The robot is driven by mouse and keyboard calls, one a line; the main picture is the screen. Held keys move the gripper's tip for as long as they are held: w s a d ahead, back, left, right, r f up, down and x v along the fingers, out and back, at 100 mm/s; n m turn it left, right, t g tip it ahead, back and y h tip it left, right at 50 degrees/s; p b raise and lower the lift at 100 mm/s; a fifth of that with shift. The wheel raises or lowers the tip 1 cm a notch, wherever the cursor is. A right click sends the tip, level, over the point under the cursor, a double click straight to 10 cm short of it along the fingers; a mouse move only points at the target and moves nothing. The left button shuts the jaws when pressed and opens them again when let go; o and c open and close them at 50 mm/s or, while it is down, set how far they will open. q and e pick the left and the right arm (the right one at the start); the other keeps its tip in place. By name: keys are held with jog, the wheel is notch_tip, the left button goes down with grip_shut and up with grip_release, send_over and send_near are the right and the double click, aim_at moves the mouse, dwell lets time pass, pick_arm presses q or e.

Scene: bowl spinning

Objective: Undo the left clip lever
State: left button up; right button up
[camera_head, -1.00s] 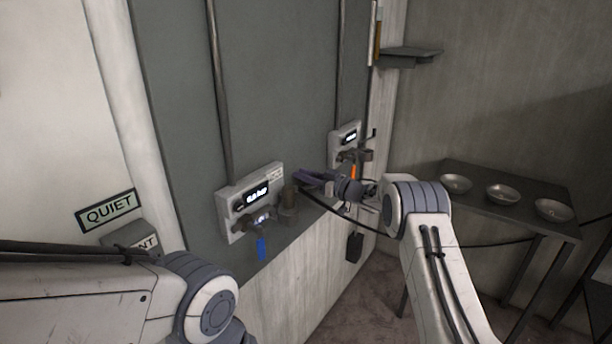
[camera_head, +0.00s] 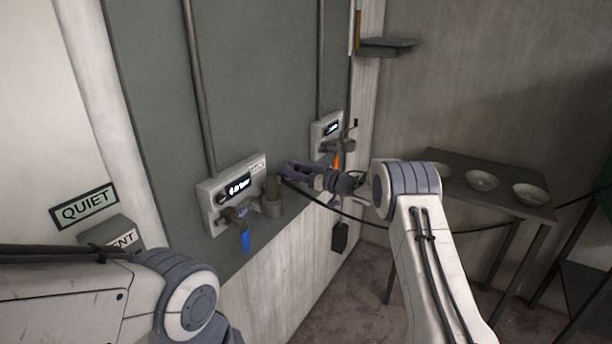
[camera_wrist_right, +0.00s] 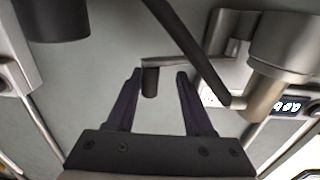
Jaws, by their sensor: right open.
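The left wall unit (camera_head: 212,198) is a pale box with a lit display. A lever with a blue handle (camera_head: 245,241) hangs down below it, and a grey cylindrical part (camera_head: 272,198) stands at its right end. The right wall unit (camera_head: 318,133) has an orange-handled lever (camera_head: 336,160). My right gripper (camera_head: 290,170) is open between the two units, right of the grey cylinder. In the right wrist view its fingertips (camera_wrist_right: 158,74) flank a dark knob (camera_wrist_right: 150,82) on a thin crank arm; the fingers are apart from it. My left gripper is out of view.
A black box (camera_head: 340,237) hangs by the wall edge. Metal bowls (camera_head: 482,181) stand on a dark table (camera_head: 455,162) at the right. A small shelf (camera_head: 385,46) is above.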

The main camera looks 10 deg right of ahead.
jog(key=b+v, duration=0.1)
jog(key=v, duration=0.6)
jog(key=shift+s+d, duration=0.15)
jog(key=shift+d, duration=0.05)
jog(key=c, duration=0.5)
jog(key=shift+s+d+m+b, duration=0.2)
jog(key=shift+s+m+b, duration=0.1)
jog(key=shift+m, duration=0.2)
grip_shut()
jog(key=s+d+m+t+h+b, duration=0.1)
jog(key=s+d+m+h, duration=0.3)
jog(key=m, duration=0.6)
jog(key=s+d+m+t+y+b, duration=0.1)
jog(key=s+m, duration=0.4)
jog(key=m, duration=0.5)
jog(key=p+x, duration=0.3)
jog(key=x, duration=1)
jog(key=shift+w, duration=0.45)
